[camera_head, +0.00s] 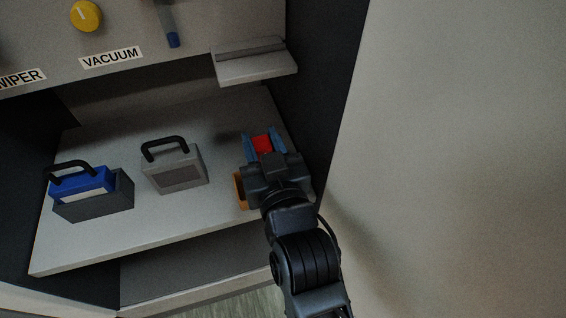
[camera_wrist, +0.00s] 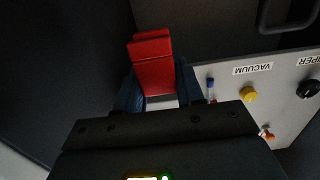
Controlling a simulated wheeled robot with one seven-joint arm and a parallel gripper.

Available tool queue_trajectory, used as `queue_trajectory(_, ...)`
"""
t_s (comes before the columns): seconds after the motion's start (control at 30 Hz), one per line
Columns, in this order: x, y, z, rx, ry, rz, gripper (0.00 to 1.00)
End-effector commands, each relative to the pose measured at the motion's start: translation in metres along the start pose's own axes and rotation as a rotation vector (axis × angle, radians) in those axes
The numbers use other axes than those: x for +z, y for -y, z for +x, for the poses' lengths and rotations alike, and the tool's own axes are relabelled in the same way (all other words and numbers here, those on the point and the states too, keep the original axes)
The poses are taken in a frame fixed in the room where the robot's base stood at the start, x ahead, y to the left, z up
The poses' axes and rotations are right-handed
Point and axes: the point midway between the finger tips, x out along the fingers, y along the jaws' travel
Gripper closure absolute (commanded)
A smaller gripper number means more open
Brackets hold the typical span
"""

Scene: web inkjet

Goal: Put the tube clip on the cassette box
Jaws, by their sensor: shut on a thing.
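My gripper (camera_head: 264,143) is above the right end of the light shelf, its blue fingers shut on a red block-like piece, which I take as the tube clip (camera_head: 263,144). In the wrist view the red clip (camera_wrist: 152,62) sits between the fingers (camera_wrist: 159,90) and sticks out past them. A grey box with a black handle (camera_head: 174,168) stands upright on the shelf, left of my gripper and apart from it. A blue box with a black handle (camera_head: 85,184) sits in a dark grey holder at the far left. I cannot tell which is the cassette box.
An orange thing (camera_head: 240,191) is partly hidden behind my gripper. A small ledge (camera_head: 255,68) juts out above and behind it. A dark side wall (camera_head: 318,80) stands close on the right. The shelf (camera_head: 120,231) is bare in front of the boxes. A VACUUM label (camera_head: 111,58) marks the panel above.

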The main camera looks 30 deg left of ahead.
Motion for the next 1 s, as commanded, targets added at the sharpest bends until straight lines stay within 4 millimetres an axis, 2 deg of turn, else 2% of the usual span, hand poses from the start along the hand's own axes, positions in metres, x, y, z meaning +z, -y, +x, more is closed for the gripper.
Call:
queue_trajectory(0.3, 0.051, 0.0, 0.002, -0.001, 0.004, 0.001, 0.91)
queue_trajectory(0.57, 0.071, 0.0, 0.003, -0.001, 0.001, 0.001, 0.91)
queue_trajectory(0.73, 0.096, 0.001, 0.005, -0.001, 0.002, 0.001, 0.91)
queue_trajectory(0.8, 0.101, 0.0, 0.005, -0.001, 0.002, 0.001, 0.91)
queue_trajectory(1.0, 0.1, 0.0, 0.005, 0.0, 0.001, 0.0, 0.91)
